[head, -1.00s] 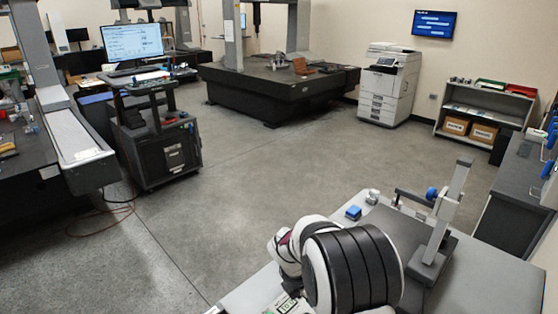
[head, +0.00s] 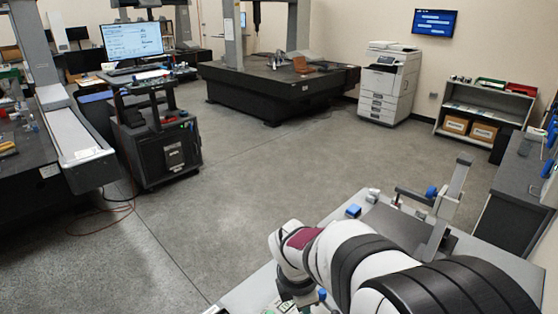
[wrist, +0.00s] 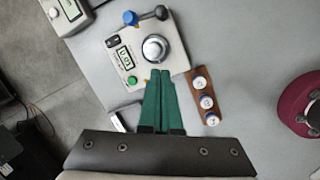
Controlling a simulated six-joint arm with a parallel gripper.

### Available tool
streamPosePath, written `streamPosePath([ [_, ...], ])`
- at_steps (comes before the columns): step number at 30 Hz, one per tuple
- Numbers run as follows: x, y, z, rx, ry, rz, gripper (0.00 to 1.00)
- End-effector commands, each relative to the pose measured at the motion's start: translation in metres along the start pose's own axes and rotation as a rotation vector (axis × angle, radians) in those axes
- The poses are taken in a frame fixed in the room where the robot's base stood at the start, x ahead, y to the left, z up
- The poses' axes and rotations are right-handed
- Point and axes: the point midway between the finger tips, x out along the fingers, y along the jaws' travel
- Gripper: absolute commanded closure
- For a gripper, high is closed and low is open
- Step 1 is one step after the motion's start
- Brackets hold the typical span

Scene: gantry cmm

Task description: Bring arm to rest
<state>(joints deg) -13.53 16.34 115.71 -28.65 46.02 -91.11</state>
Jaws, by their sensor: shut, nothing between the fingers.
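My gripper (wrist: 161,100) shows in the wrist view as two green fingers lying together, shut with nothing between them. It is over the grey table (wrist: 235,45), and its tips point toward a light-coloured instrument (wrist: 131,78) with a digital display, a silver dome and a blue knob. I cannot tell the height of the fingertips above it. In the head view my white and black arm reaches over the table at the lower right, and the gripper is hidden or out of frame there.
A brown block with several round pieces (wrist: 202,90) lies right of the fingers. Another display device (wrist: 66,14) is at the upper left. A grey stand (head: 450,205) and a blue block (head: 353,211) are at the table's back. Open floor (head: 230,210) lies beyond.

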Motion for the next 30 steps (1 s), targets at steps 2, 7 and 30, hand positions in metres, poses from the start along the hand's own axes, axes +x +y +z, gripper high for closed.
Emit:
streamPosePath([
  [2, 0.008, 0.001, 0.003, 0.189, 0.008, -0.017, 1.00],
  [7, 0.025, 0.003, 0.008, 0.622, 0.015, -0.054, 1.00],
  [30, 0.104, 0.007, 0.030, 2.592, -0.140, -0.247, 1.00],
])
